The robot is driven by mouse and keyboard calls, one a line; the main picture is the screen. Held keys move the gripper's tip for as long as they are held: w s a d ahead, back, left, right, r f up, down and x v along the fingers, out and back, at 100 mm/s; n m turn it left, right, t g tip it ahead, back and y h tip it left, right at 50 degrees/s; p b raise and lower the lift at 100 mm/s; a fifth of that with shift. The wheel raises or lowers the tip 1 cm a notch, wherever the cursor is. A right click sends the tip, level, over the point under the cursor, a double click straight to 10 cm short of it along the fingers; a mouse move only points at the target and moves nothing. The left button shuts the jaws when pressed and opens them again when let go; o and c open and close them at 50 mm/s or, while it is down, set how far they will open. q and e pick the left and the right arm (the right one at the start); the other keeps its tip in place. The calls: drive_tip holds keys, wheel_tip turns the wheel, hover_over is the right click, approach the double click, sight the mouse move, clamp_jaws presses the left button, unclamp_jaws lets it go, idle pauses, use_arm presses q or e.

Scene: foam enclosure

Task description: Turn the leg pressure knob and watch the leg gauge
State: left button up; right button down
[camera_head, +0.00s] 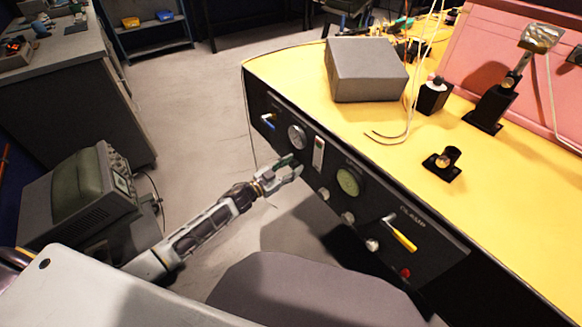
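The dark control panel (440,237) runs along the front side of the yellow-topped bench. It carries a small pale round gauge (297,137) and a larger green-faced gauge (348,181). Their labels and needles are too small to read, so I cannot tell which is the leg gauge. Pale knobs sit below the larger gauge: one left knob (323,193), a middle knob (347,217) and a right knob (372,244). My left gripper (296,166) is in front of the panel, between the two gauges, its fingers apart with nothing seen between them. My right gripper is out of view.
The panel also has a blue-handled switch (267,121), a yellow-handled lever (402,235) and a red button (405,272). A grey box (365,70) and black fixtures stand on the yellow bench top (395,155). A grey-green monitor (85,195) stands at left.

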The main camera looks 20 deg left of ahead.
use_arm(q)
drive_tip(key=c, duration=0.6)
drive_tip(key=shift+o, duration=0.2)
drive_tip(key=shift+m, duration=1.5)
drive_tip(key=shift+f+m, duration=0.1)
drive_tip(key=shift+m, duration=0.9)
drive_tip(key=shift+m+b, duration=0.3)
drive_tip(key=shift+m, duration=0.7)
drive_tip(key=shift+m+h, duration=0.3)
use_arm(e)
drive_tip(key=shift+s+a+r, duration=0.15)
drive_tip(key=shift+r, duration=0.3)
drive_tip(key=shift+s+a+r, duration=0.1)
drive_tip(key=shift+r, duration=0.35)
